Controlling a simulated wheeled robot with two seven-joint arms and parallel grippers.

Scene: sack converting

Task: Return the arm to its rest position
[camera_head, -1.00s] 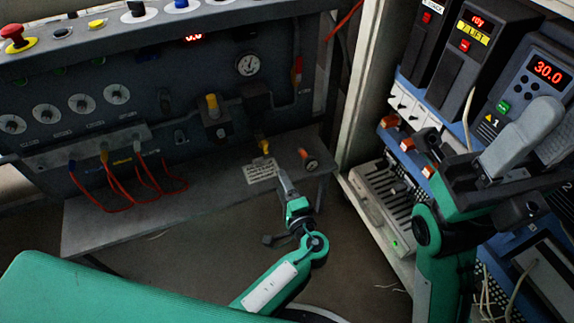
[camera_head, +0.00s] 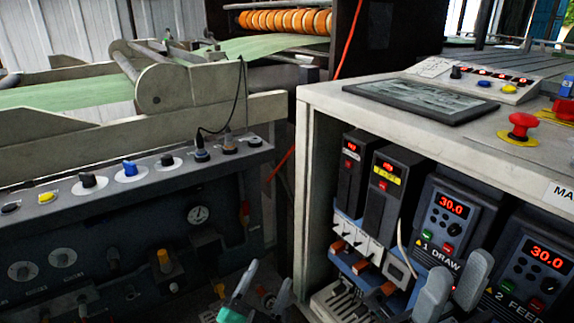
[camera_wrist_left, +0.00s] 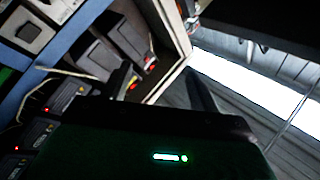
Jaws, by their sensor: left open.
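My left gripper (camera_head: 262,291) is at the bottom middle of the head view, with its two grey fingers apart and nothing between them. Its teal wrist shows just below, and the rest of that arm is out of the picture. In the left wrist view the two dark fingers (camera_wrist_left: 162,85) stand apart and empty, in front of the cabinet. My right gripper (camera_head: 455,284) is at the bottom right of the head view, its two pale fingers apart with nothing between them. It is in front of the drive units, and its arm is cut off below.
An open cabinet (camera_head: 318,185) with drive units (camera_head: 452,212) stands on the right, a tablet screen (camera_head: 433,100) and a red stop button (camera_head: 522,127) on top. A control panel (camera_head: 110,200) with knobs and a gauge fills the left. Machine rollers (camera_head: 285,21) are behind.

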